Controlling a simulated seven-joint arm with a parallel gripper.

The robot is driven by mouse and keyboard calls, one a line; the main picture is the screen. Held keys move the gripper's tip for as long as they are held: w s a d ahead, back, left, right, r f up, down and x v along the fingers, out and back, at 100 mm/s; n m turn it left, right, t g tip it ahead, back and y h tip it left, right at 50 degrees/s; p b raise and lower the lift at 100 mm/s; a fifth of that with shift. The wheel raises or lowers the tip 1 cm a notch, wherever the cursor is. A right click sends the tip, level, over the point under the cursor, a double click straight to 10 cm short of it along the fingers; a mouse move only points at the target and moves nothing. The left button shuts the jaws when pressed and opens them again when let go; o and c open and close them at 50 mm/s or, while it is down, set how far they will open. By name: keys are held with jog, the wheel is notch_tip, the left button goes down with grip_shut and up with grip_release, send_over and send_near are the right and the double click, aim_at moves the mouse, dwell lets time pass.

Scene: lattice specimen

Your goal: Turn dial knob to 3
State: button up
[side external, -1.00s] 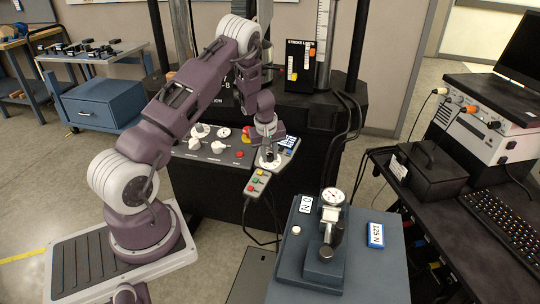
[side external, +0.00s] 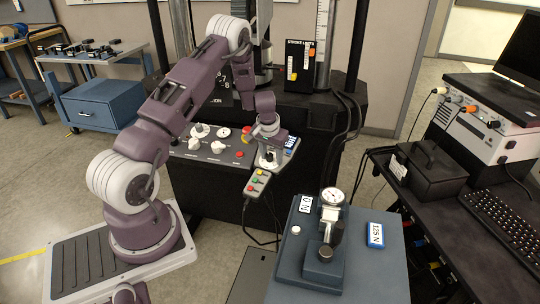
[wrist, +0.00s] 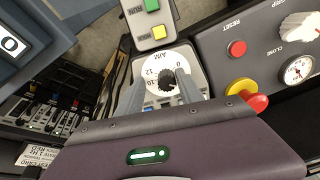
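The dial knob (wrist: 167,84) is dark and ribbed, on a white dial plate (wrist: 160,61) with numbers around it. A 12 and a 0 can be read on the plate; no 3 can be made out, and the knob's setting is unclear. My gripper (wrist: 162,78) has one finger on each side of the knob, apparently with a gap on the left. Whether either finger touches the knob is unclear. In the side view my gripper (side external: 268,158) points down over the dial at the right end of the control panel (side external: 215,157), hiding most of the knob.
A pendant with green and yellow buttons (side external: 257,183) is just in front of the dial. A blue bench with a gauge stand (side external: 331,215) stands front right.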

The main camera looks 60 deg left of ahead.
aim_at(269, 155)
jog(key=shift+s+a+r, duration=0.1)
jog(key=shift+s+a, duration=0.1)
jog(key=shift+a, duration=0.15)
jog(key=v, duration=0.5)
jog(key=shift+s+r, duration=0.1)
jog(key=shift+r, duration=0.15)
jog(key=shift+f, duration=0.15)
